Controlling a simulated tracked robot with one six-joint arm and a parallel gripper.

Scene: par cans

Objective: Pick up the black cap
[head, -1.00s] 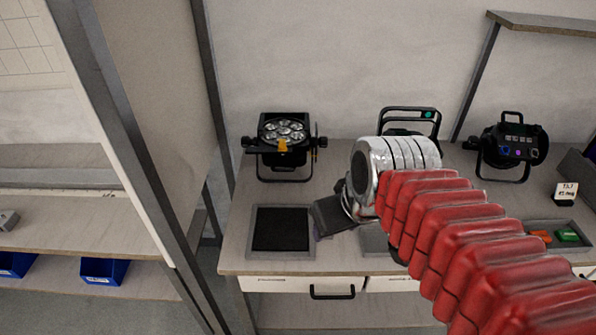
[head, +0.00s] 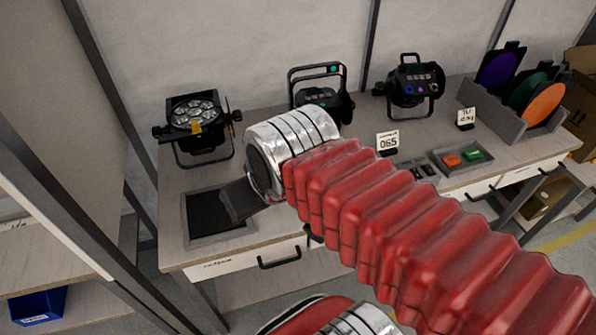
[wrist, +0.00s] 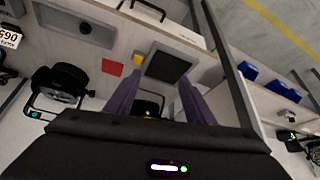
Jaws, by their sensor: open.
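A small black round thing (wrist: 57,27) lies in a grey tray (wrist: 85,36) at the upper left of the wrist view; it may be the black cap, but it is too small to be sure. In the head view my arm hides that part of the bench. My gripper (wrist: 159,79) is open and empty, its two purple fingers apart, over the bench near a grey tray with a dark mat (wrist: 168,65). In the head view this matted tray (head: 187,234) is at the left, and my dark gripper body is beside it.
A par can (head: 197,130) stands behind the matted tray. Two more lamps (head: 322,90) (head: 415,85) stand along the back. A sign (head: 387,142), a small tray with red and green pieces (head: 478,165) and a rack of coloured filters (head: 505,125) are to the right. A post rises at the left.

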